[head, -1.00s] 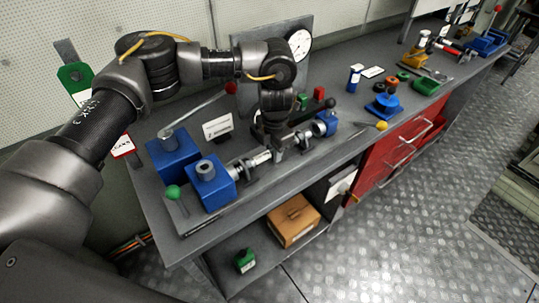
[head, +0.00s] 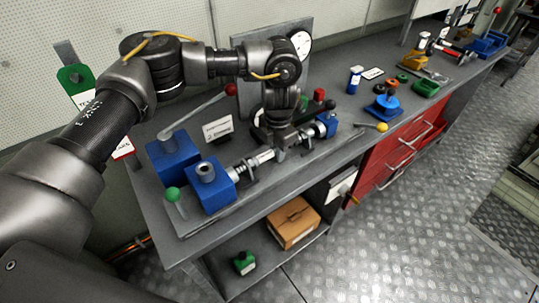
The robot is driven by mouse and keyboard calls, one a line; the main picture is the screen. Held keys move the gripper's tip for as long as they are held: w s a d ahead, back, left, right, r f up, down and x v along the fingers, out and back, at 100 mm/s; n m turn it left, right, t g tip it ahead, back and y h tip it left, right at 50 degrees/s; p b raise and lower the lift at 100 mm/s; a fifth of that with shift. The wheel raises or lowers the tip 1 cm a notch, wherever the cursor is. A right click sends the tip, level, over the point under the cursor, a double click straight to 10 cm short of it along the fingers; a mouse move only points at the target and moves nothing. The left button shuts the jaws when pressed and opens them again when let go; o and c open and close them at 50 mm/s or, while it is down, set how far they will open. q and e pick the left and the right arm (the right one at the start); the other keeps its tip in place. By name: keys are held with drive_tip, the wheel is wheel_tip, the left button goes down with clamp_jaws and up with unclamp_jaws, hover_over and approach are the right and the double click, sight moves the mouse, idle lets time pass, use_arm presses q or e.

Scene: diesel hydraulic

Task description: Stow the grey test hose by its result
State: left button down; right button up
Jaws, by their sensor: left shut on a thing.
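The grey test hose (head: 262,157), with silver ends and a pale middle, lies level along the rig on the bench, between a blue block (head: 208,190) on the left and a smaller blue fitting (head: 326,125) on the right. My left gripper (head: 281,152) points down from above and is shut on the hose near its middle. The jaws hide part of the hose; I cannot tell whether its ends are joined to the blue parts. My right gripper is out of view.
A lever with a red knob (head: 231,89) rises behind the rig. A white card (head: 217,129) and a gauge (head: 301,40) stand behind. A green tag (head: 75,83) and a red-edged tag (head: 122,148) are at left. A cardboard box (head: 293,222) sits on the lower shelf.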

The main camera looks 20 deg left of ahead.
use_arm(q)
drive_tip(key=shift+r+p, duration=3.3)
drive_tip(key=shift+r, duration=1.05)
drive_tip(key=shift+s+f, duration=0.1)
drive_tip(key=shift+f, duration=0.05)
